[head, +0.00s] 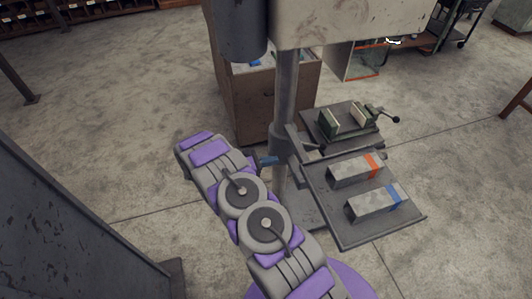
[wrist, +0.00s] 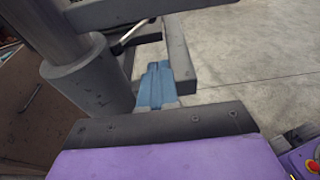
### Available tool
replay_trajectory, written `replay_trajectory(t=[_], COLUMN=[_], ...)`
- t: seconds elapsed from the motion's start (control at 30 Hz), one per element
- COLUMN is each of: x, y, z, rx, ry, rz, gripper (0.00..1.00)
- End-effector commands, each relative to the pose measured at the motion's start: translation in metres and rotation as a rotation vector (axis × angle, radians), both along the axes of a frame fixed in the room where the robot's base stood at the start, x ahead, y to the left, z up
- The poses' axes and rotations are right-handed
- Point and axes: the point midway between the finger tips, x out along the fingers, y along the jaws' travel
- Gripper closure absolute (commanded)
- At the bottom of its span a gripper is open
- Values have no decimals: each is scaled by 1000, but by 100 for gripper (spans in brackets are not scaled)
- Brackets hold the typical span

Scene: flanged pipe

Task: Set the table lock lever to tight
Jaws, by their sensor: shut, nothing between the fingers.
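The table lock lever (wrist: 134,35) shows in the wrist view as a thin shiny rod with a dark end. It slants beside the thick grey collar (wrist: 88,75) on the column. My gripper (wrist: 158,68) has blue fingers, which are shut and empty. In that view the fingertips lie below and right of the lever, apart from it in the picture, in front of the grey table bracket (wrist: 178,52). In the head view my gripper (head: 268,160) is just left of the column (head: 286,90). I cannot clearly pick out the lever there.
The drill press table (head: 345,238) carries a vise (head: 328,124), an orange-striped block (head: 350,171) and a blue-striped block (head: 372,203). A brown cabinet (head: 252,100) stands behind the column. A dark metal panel (head: 60,220) is at left. Open floor lies between it and my arm.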

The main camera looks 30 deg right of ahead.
Motion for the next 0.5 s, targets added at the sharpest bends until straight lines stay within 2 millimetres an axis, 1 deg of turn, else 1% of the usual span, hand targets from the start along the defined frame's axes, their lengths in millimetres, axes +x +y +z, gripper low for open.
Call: replay_trajectory(t=[0.03,0.27,0.5], x=[3,13,3], y=[10,49,47], z=[3,10,38], rx=[0,2,39], ry=[-1,-3,-59], rz=[3,4,-60], gripper=[100,100,100])
